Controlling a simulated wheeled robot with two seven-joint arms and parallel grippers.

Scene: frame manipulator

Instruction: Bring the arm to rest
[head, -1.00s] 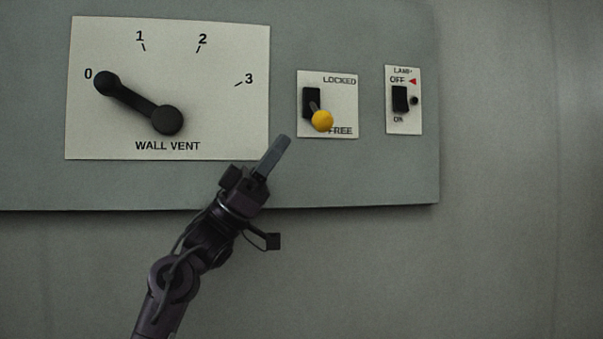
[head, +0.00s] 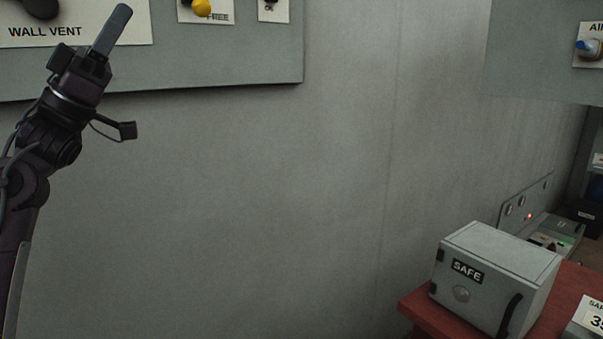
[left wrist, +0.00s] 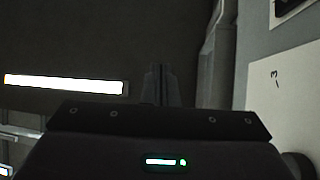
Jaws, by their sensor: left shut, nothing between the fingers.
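My left gripper (head: 111,30) is at the upper left of the head view, in front of the wall panel (head: 210,65). Its fingers are together with nothing between them, pointing up. They also show in the left wrist view (left wrist: 160,84). The wall vent plate (head: 125,36) is behind the gripper, and only its lower part shows. The lever's yellow knob (head: 202,8) by the word FREE is to the right of the fingertips, apart from them in the picture. My right gripper is not in view.
A grey safe (head: 492,275) stands on a red table (head: 418,310) at the lower right. Another panel (head: 530,50) is at the upper right. The bare wall (head: 270,210) between them is clear. A bright light strip (left wrist: 65,84) shows in the left wrist view.

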